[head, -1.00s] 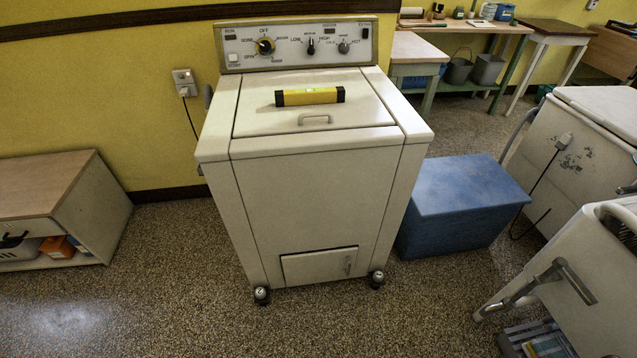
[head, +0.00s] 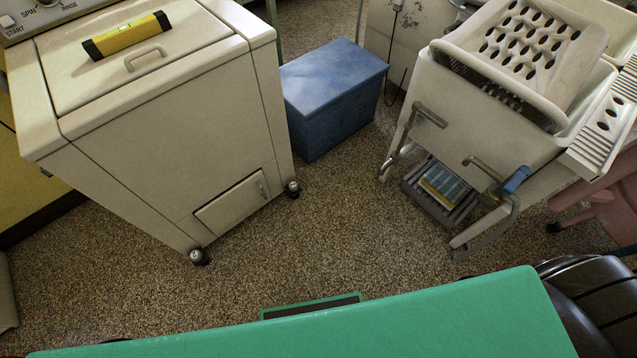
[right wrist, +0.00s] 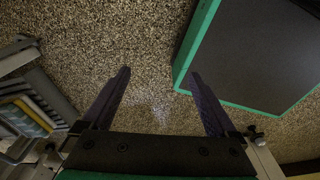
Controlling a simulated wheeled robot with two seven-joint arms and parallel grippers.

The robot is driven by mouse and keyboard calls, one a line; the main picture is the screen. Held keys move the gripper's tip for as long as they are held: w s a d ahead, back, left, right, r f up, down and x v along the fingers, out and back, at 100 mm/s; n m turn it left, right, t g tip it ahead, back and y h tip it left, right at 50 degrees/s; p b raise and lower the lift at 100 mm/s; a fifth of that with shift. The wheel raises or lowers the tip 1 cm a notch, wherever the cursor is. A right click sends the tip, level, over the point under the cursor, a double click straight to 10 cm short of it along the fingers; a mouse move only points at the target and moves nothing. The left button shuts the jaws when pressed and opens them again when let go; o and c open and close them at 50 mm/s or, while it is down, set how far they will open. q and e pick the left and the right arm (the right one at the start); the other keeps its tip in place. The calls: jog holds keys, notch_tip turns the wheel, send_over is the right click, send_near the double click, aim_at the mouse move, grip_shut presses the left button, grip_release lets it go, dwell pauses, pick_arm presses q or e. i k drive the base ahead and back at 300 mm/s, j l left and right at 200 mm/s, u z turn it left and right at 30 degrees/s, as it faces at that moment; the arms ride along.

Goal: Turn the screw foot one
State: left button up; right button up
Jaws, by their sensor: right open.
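The cream washer (head: 150,140) stands at the left of the head view. Two small screw feet show at its bottom front corners: one foot (head: 196,256) at the near left corner and another foot (head: 292,187) at the right corner. Each has a pale top and a dark base on the floor. I cannot tell which is foot one. My right gripper (right wrist: 160,72) is open and empty in the right wrist view, its two dark fingers apart over bare speckled floor. No foot shows in that view. My left gripper is not in view.
A yellow level (head: 127,36) lies on the washer's lid. A blue box (head: 330,90) stands behind, right of the washer. A white wringer tub (head: 490,125) with metal cranks stands at the right. Speckled floor (head: 300,240) in front of the washer is clear.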

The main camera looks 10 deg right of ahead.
aim_at(293, 186)
jog(key=i+l+z, duration=0.25)
jog(key=i+z, duration=0.6)
jog(key=i+l, duration=0.05)
